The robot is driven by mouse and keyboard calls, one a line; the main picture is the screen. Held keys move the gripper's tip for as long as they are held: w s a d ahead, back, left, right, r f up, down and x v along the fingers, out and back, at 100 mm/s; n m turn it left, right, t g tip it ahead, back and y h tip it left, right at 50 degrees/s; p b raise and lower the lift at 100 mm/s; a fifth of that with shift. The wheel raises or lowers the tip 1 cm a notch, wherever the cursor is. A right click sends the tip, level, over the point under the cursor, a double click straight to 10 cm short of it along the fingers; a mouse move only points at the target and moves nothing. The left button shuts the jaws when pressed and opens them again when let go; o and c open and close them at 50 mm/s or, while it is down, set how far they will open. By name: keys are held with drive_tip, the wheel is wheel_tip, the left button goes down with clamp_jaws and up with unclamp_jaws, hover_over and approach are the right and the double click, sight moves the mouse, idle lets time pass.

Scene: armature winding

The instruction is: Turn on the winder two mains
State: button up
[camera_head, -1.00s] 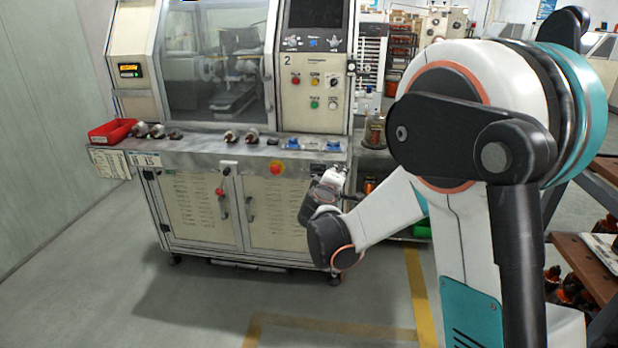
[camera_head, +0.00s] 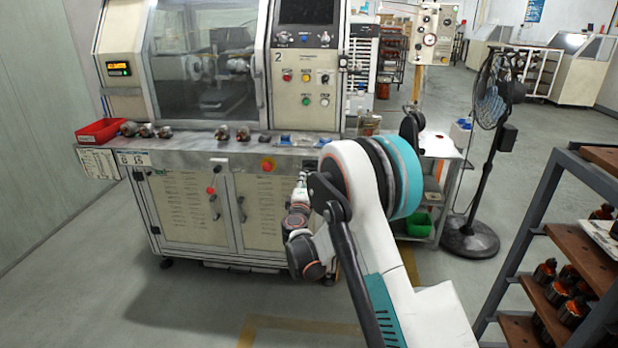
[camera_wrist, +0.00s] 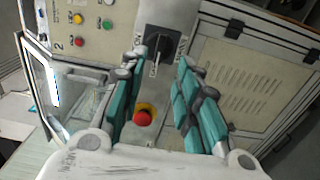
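Winder two (camera_head: 208,108) is the cream machine marked "2". Its mains switch shows in the wrist view as a black rotary switch (camera_wrist: 160,42) on a grey plate, with a lever-like handle and small lettering around it. My gripper (camera_wrist: 159,62) is open and empty, its two teal-padded fingers to either side of the switch in that view. I cannot tell how far the fingertips are from it. In the head view my gripper (camera_head: 303,180) is in front of the machine's right front edge, where the switch is hard to make out.
A red emergency-stop button (camera_wrist: 144,115) on a yellow base shows between the fingers, and also in the head view (camera_head: 267,164). Coloured buttons (camera_head: 306,88) sit on the upper panel. A fan (camera_head: 490,110) and a shelf rack (camera_head: 560,250) stand to the right. Floor in front is clear.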

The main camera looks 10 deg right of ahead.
drive_tip(key=b+x, duration=0.2)
drive_tip(key=x, duration=0.6)
clamp_jaws()
